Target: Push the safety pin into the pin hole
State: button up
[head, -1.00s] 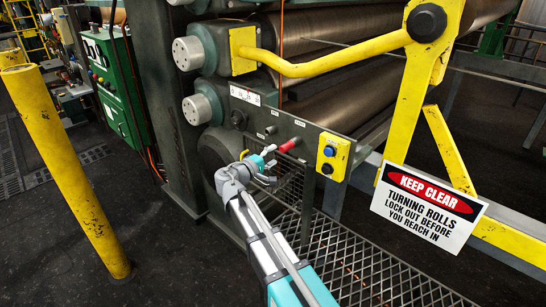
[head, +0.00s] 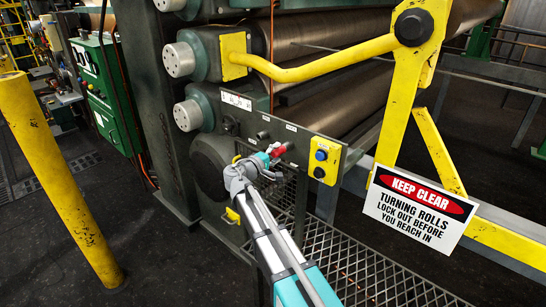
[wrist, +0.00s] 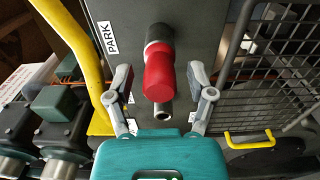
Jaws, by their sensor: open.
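The safety pin (wrist: 158,80) appears as a thick red grip on a dark collar at the grey panel. In the head view the red grip (head: 278,150) is partly covered by my gripper (head: 268,158). In the wrist view my gripper (wrist: 160,74) is open, with one finger on each side of the red grip and visible gaps between. A short hollow metal tube end (wrist: 162,113) shows just below the grip; I cannot tell whether it is the pin hole. The pin's shank and its depth are hidden.
A PARK label (wrist: 106,38) is on the panel. A yellow button box (head: 325,160) stands right of the pin. Wire mesh (wrist: 270,60) and a yellow handle (wrist: 249,139) lie to the right in the wrist view. A yellow bar (wrist: 78,50) runs at left.

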jog(key=shift+w+d, duration=0.25)
jog(key=shift+w, duration=0.05)
grip_shut()
dwell(0.4)
